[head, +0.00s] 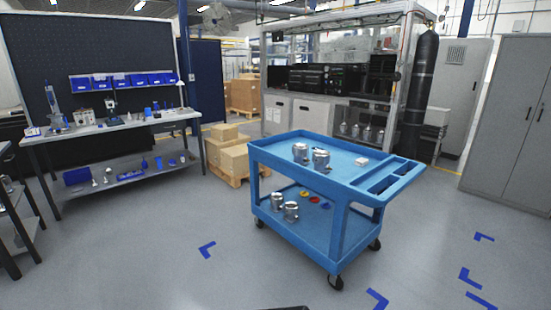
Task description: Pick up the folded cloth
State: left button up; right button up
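A small white item (361,161), which looks like the folded cloth, lies on the top shelf of a blue cart (285,150). It is to the right of two metal housings (320,160) that stand on the same shelf. It is too small to make out folds. Neither of my grippers is in view.
The cart's lower shelf holds two more housings (291,211) and small red, yellow and blue parts. Cardboard boxes (234,160) sit on a pallet behind the cart. A workbench (110,128) stands at the left, grey cabinets (510,120) at the right. The floor before the cart is clear.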

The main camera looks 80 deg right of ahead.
aim_at(362, 162)
jog(key=z, duration=3.45)
